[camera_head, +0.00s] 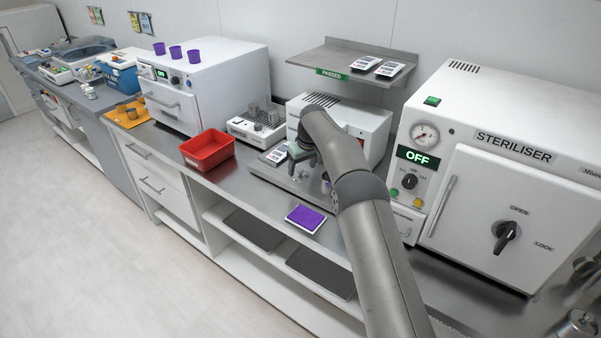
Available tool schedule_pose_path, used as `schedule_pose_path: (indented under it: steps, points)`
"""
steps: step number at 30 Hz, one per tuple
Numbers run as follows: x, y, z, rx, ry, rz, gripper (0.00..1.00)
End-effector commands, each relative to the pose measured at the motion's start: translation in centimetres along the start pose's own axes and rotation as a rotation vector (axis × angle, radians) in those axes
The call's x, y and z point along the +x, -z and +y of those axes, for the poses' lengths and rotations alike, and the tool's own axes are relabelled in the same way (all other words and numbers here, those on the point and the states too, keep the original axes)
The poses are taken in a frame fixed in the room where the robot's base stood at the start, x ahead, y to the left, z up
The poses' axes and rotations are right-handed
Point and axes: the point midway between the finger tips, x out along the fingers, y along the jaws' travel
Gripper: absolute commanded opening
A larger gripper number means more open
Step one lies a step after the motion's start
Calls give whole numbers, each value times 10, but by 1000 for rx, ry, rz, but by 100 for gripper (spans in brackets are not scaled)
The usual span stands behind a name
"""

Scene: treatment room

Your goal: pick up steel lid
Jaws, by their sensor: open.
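A round shiny steel piece with a knob on top (580,322), which looks like a steel lid, is at the bottom right corner and cut off by the frame edge. I cannot tell whether it sits on a pot. My gripper (303,174) points down over a steel tray area on the bench, far to the left of that piece. The gripper is open, small and partly hidden by my arm. Nothing shows clearly between its fingers.
The steriliser (510,180) stands at the right, its door handle sticking out. A red bin (208,150), a purple pad (306,219) and a white rack unit (256,126) are on the bench. A steel shelf (340,62) overhangs behind my gripper. Three purple cups (176,52) stand on a white cabinet.

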Motion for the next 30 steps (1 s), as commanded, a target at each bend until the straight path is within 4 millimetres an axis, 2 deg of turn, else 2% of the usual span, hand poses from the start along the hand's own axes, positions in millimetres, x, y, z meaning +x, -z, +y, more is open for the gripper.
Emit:
schedule_pose_path:
  steps: [6,13,20,30]
  points:
    - [21,0,0,1,0,1,66]
    - [23,0,0,0,0,1,66]
    - [23,0,0,0,0,0,2]
    - [26,-2,-1,1,2,-6,0]
